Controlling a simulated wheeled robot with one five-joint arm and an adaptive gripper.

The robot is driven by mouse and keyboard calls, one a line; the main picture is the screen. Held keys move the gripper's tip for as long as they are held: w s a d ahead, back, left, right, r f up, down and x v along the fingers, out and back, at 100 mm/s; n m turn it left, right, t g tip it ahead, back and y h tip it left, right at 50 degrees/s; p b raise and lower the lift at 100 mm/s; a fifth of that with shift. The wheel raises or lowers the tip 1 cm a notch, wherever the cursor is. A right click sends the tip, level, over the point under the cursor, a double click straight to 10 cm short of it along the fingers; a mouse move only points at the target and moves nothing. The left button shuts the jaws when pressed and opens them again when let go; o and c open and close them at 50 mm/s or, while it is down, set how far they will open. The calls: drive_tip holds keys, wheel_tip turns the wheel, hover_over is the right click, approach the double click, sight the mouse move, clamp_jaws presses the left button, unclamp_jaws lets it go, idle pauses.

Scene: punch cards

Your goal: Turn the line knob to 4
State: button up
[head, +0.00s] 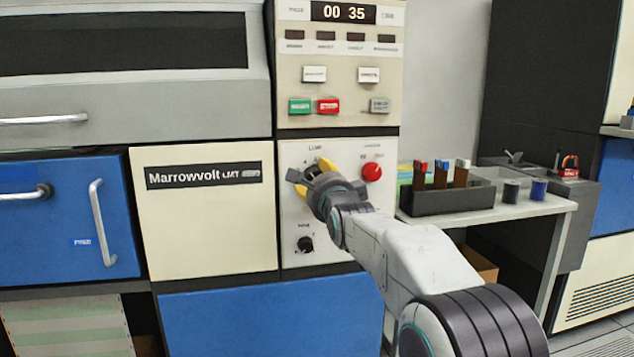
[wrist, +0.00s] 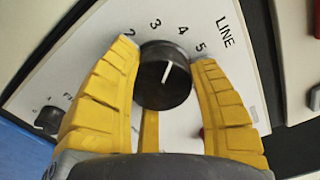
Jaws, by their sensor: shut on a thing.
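The line knob (wrist: 160,88) is black and round with a white pointer line, set in a cream panel (wrist: 105,75). In the wrist view the numbers 2, 3, 4 and 5 and the word LINE show around it. The pointer aims between 3 and 4, a little closer to 4. My gripper (wrist: 168,66) has yellow fingers on both sides of the knob and is shut on it. In the head view my gripper (head: 314,178) is at the panel and mostly hides the knob.
A red knob (head: 372,172) sits to the right on the same panel, and a smaller black knob (head: 306,244) sits below. Above are push buttons, including green (head: 300,106) and red (head: 329,106), and a display (head: 343,12) reading 00 35. A table (head: 480,213) with a dark card holder (head: 440,198) stands at right.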

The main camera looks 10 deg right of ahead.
drive_tip(key=shift+d+m, duration=0.25)
drive_tip(key=shift+m, duration=0.75)
drive_tip(key=shift+f, duration=0.2)
drive_tip(key=o, duration=0.7)
drive_tip(key=shift+o, duration=0.9)
drive_tip(key=shift+d, duration=0.15)
drive_tip(key=o, duration=0.3)
drive_tip(key=shift+o, duration=0.2)
drive_tip(key=shift+a, duration=0.2)
drive_tip(key=s, duration=1.2)
